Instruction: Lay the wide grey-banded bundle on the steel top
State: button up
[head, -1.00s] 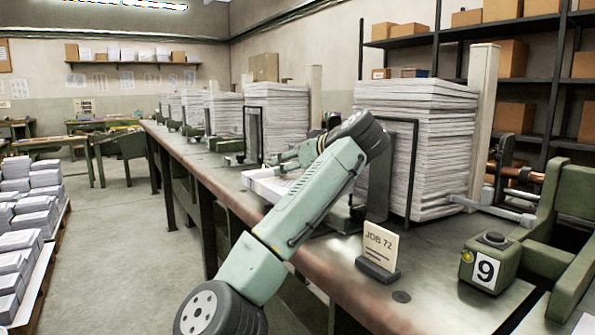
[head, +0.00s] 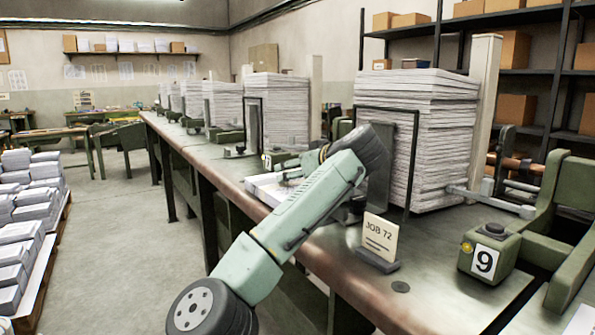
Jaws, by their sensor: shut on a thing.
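My gripper (head: 287,176) is at the far end of my green arm, partly hidden behind it. It is shut on a white paper bundle (head: 262,190), which shows at the front edge of the long bench, left of the nearest tall paper stack. I cannot make out a grey band on it, and its right part is hidden by my arm. The steel top (head: 440,285) is the bench's worn grey surface with a brownish front edge. The bundle is at or just above this top; I cannot tell whether it touches.
A tall paper stack (head: 435,140) stands behind a dark wire frame, with more stacks down the bench.

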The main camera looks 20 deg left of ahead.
jog(key=shift+f, duration=0.25)
jog(key=o, duration=1.3)
jog(key=shift+f, duration=0.15)
jog(key=o, duration=0.4)
jog(key=shift+f, duration=0.2)
jog(key=shift+r, duration=0.5)
jog(key=b+v, duration=0.1)
jog(key=v, duration=0.9)
jog(key=shift+d+r+b, duration=0.15)
jog(key=shift+r+b, duration=0.1)
jog(key=shift+b, duration=0.1)
jog(key=shift+b+v, duration=0.5)
jog(key=shift+v, duration=0.5)
